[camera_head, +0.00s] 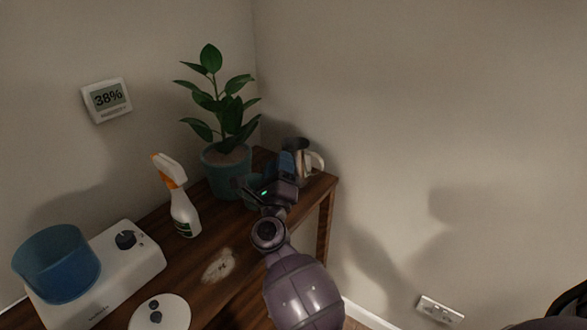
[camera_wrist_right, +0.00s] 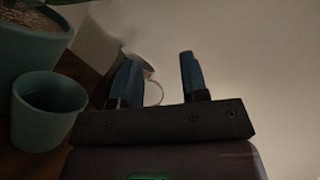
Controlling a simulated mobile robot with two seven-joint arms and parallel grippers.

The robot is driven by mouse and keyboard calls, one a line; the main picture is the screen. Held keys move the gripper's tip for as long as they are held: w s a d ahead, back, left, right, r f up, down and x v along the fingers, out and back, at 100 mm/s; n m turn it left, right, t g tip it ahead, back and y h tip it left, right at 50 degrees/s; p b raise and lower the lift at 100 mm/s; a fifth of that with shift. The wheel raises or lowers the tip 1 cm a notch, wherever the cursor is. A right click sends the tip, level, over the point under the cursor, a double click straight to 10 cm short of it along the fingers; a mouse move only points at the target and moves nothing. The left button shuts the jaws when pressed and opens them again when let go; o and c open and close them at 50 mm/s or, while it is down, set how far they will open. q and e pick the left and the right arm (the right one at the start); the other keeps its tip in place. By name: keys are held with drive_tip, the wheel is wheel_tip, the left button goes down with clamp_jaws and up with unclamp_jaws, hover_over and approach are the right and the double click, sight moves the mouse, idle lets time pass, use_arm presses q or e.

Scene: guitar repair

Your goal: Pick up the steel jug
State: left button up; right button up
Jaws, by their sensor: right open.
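The steel jug (camera_head: 302,152) stands at the far right corner of the wooden table, with its pale handle on the right side. My right gripper (camera_head: 276,166) is open and empty just in front of it, hiding part of its body. In the right wrist view the jug (camera_wrist_right: 99,46) is partly behind the left-hand finger, and its curved handle shows between the two fingers (camera_wrist_right: 160,80). I cannot tell whether a finger touches the jug. My left gripper is not in view.
A potted plant (camera_head: 222,158) and a small teal cup (camera_wrist_right: 45,118) stand close to the left of the gripper. A spray bottle (camera_head: 183,210) and a white device with a blue bowl (camera_head: 57,262) are further left. The wall is behind the jug.

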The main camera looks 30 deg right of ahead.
sight(301, 164)
drive_tip(key=d+f+m+g+h, duration=0.1)
drive_tip(key=f+m+g, duration=0.1)
drive_tip(key=m, duration=0.3)
drive_tip(key=d+f+m+g, duration=0.2)
drive_tip(key=m+g, duration=0.2)
drive_tip(key=m, duration=0.1)
drive_tip(key=s+d+f+m+g+h, duration=0.1)
drive_tip(key=f+m+g, duration=0.1)
drive_tip(key=m, duration=0.3)
drive_tip(key=shift+s+d+f+g+h, duration=0.1)
drive_tip(key=shift+d+f+g+h, duration=0.15)
drive_tip(key=shift+g, duration=0.45)
drive_tip(key=shift+s+d+f+m+g, duration=0.2)
drive_tip(key=shift+f+m+g, duration=0.1)
drive_tip(key=shift+m, duration=0.2)
drive_tip(key=shift+d+f+m, duration=0.15)
drive_tip(key=shift+d+m, duration=0.05)
drive_tip(key=shift+m, duration=0.1)
drive_tip(key=x, duration=0.5)
drive_tip(key=b+x, duration=0.1)
drive_tip(key=x, duration=0.4)
drive_tip(key=shift+d+f, duration=0.2)
drive_tip(key=shift+d, duration=0.05)
clamp_jaws()
drive_tip(key=shift+w+r, duration=0.1)
